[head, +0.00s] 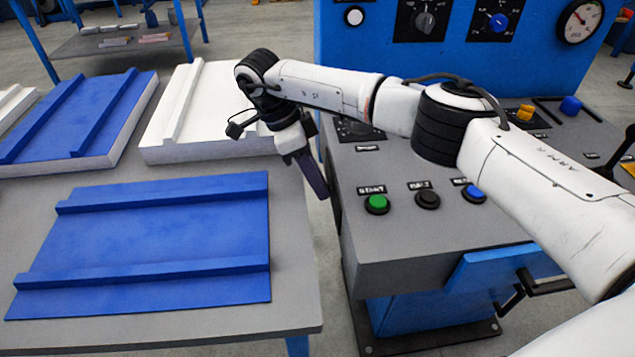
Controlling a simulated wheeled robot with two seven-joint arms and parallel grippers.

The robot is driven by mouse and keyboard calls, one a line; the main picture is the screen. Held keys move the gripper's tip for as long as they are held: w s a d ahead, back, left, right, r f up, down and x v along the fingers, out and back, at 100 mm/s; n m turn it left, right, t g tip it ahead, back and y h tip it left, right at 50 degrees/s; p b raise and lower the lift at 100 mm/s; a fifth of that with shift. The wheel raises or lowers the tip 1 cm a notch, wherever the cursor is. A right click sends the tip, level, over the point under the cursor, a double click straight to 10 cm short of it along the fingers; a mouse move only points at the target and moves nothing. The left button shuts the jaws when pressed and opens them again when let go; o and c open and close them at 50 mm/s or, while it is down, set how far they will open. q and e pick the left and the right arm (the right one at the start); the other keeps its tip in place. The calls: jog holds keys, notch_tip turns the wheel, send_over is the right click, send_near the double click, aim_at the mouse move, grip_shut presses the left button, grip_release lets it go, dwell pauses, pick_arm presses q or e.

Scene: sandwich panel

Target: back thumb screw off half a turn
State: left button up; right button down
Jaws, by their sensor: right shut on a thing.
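My right arm reaches in from the right, across the console. Its gripper (314,176) points down at the console's left side, beside the gap between console and table. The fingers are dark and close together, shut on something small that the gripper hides. It is at the place of a thumb screw, but I cannot make out the screw's head or how far it is turned. No other thumb screw is clearly seen. My left gripper is out of view.
The grey console (440,245) carries a green button (377,204), a black button (427,198) and a blue button (473,194). A blue panel (150,235) lies on the grey table (290,290). Another blue panel (75,115) and a white panel (210,110) lie behind it.

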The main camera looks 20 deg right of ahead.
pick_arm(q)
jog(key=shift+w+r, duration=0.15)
pick_arm(e)
jog(key=shift+w, duration=0.1)
jog(key=shift+g, duration=0.3)
jog(key=c, duration=1.6)
grip_release()
jog(key=shift+o, duration=0.2)
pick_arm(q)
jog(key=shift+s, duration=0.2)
pick_arm(e)
jog(key=shift+r, duration=0.1)
